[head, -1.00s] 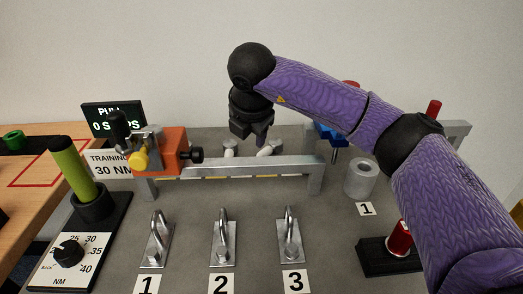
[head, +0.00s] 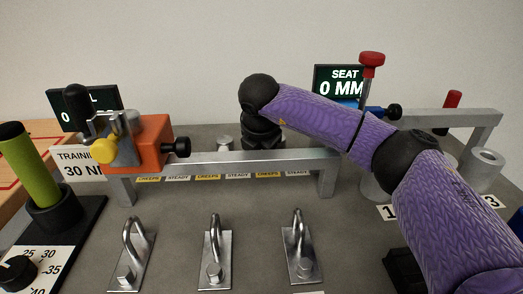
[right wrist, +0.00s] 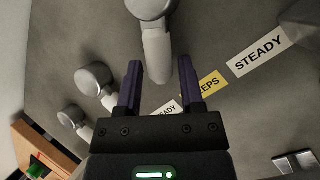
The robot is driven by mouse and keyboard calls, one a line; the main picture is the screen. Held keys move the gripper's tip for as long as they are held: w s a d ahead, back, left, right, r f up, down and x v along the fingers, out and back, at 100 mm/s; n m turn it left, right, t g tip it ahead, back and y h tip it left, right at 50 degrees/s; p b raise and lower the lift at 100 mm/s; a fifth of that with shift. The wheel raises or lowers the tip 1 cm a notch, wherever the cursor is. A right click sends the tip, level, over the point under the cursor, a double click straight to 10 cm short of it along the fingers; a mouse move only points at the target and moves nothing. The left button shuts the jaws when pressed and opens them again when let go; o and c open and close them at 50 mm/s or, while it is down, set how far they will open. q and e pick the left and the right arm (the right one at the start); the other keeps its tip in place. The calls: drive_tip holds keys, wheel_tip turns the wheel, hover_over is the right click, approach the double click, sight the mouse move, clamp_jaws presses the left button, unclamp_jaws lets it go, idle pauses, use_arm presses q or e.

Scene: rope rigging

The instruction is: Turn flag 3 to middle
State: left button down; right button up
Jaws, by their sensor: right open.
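Several grey-white flags, each a round knob with a lever, show in the right wrist view. The rightmost along the label strip, which I take as flag 3 (right wrist: 157,45), has its lever between the fingers of my right gripper (right wrist: 160,62). The gripper is open, with a gap visible on both sides of the lever. Two other flags (right wrist: 96,78) (right wrist: 70,115) lie to the left. In the head view one flag (head: 225,143) shows behind the rail (head: 240,160); my right wrist and the rail hide the others and the fingertips. My left gripper is not in view.
CREEPS and STEADY labels (head: 238,176) run along the rail. An orange clamp block (head: 150,142) sits on its left end. Several metal shackles (head: 214,250) stand in front. A red-topped tool (head: 371,65) and grey cylinders (head: 485,170) are at right.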

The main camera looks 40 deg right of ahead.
clamp_jaws()
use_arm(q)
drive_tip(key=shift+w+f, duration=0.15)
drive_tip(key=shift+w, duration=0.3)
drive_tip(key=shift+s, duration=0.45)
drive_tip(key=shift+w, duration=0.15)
